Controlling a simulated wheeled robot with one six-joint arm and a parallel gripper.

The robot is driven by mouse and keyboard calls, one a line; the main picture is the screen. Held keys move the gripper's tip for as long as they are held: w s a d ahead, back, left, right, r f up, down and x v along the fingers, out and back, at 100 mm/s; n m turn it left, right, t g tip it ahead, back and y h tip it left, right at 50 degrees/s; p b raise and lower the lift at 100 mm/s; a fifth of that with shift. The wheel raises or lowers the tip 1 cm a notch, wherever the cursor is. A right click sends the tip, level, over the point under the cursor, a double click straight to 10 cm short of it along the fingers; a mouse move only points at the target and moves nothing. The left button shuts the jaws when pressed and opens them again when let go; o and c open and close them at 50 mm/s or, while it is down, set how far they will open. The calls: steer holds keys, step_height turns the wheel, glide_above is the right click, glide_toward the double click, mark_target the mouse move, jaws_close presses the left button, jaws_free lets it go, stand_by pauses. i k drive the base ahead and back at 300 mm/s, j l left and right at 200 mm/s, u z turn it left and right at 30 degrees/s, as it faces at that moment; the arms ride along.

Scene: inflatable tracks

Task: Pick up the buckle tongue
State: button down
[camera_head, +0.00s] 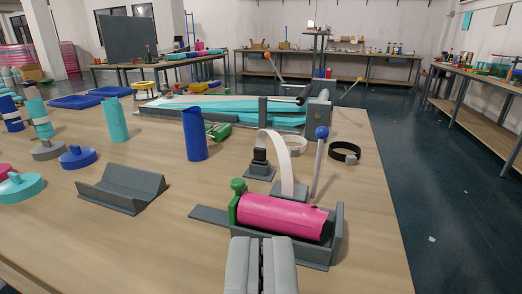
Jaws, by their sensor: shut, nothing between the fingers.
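My gripper (261,243) shows at the bottom middle, its two grey fingers together and empty. It is in front of a pink roll (283,216) lying in a grey cradle (335,250). Beyond the roll, a white strap (274,137) arches up from a grey upright and comes down on the left to a black buckle piece (260,157). This piece sits over a small grey block (259,172). I cannot tell the tongue from the rest of the buckle at this size. My gripper is apart from it.
A lever with a blue knob (322,132) stands right of the strap, with a black ring band (345,152) beyond. A green clamp (237,200) stands at the roll's left end. A blue cylinder (195,134) and an empty grey cradle (122,188) are on the left.

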mark_target(259, 153)
steer(key=k+z, duration=0.1)
steer(key=k, duration=0.4)
steer(key=l+u, duration=0.5)
steer(key=l, duration=0.6)
steer(key=k, duration=0.55)
steer(key=k+u, duration=0.1)
steer(key=u, duration=1)
steer(key=i+l, duration=0.15)
steer(key=l, duration=0.35)
steer(key=i+l, duration=0.15)
steer(key=l, duration=0.35)
steer(key=i+l, duration=0.15)
steer(key=l, duration=0.3)
steer(key=i+l, duration=0.15)
steer(key=l, duration=0.35)
steer(key=i+l+u, duration=0.1)
steer(key=l, duration=0.4)
steer(key=i+l, duration=0.2)
steer(key=l, duration=0.3)
steer(key=i+l, duration=0.15)
steer(key=l, duration=0.35)
steer(key=i+l, duration=0.15)
steer(key=l, duration=0.35)
